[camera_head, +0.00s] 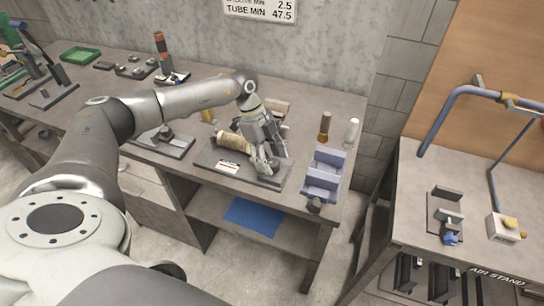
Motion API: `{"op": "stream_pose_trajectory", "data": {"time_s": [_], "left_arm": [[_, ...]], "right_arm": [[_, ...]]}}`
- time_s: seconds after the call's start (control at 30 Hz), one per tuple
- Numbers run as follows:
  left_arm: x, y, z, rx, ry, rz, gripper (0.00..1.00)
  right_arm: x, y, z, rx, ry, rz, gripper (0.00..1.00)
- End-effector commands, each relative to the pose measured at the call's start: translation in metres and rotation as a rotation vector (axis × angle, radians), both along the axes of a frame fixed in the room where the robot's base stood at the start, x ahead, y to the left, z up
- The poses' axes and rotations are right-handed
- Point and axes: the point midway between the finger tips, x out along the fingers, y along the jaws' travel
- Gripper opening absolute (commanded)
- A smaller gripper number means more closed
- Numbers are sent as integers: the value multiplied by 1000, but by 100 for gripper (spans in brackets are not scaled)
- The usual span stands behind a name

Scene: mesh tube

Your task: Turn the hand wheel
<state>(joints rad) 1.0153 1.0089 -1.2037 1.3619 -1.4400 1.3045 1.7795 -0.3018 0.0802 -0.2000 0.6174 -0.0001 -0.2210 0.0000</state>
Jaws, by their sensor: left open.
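My left arm reaches in from the left over the workbench. My left gripper (266,166) points down at the right end of a dark fixture plate (207,158), and its jaws are open. A beige cylindrical roll (235,143) lies on this fixture, just left of the gripper. I cannot clearly make out the hand wheel; the gripper covers that end of the fixture. I cannot tell whether the fingers touch anything. My right gripper is not in view.
A blue vise-like block (323,175) stands close to the right of the gripper. A brown bottle (324,127) and a white bottle (351,131) stand behind it. A second bench (415,185) is at the right, across a gap. A green tray (80,55) sits far left.

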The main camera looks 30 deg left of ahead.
Motion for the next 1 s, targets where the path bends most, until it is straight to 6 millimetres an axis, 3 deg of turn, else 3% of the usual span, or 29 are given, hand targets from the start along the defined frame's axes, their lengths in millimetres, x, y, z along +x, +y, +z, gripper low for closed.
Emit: {"op": "stream_pose_trajectory", "data": {"time_s": [0.13, 0.37, 0.73, 1.0], "left_arm": [[0, -3, -7, 0, 0, 0, 58], [0, -3, -8, 0, 0, 0, 58], [0, -3, -7, -1, 0, 0, 13], [0, -4, -7, -1, 0, -27, 12]], "right_arm": [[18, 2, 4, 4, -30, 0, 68], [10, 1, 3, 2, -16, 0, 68], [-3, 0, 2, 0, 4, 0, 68], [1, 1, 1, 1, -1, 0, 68]]}}
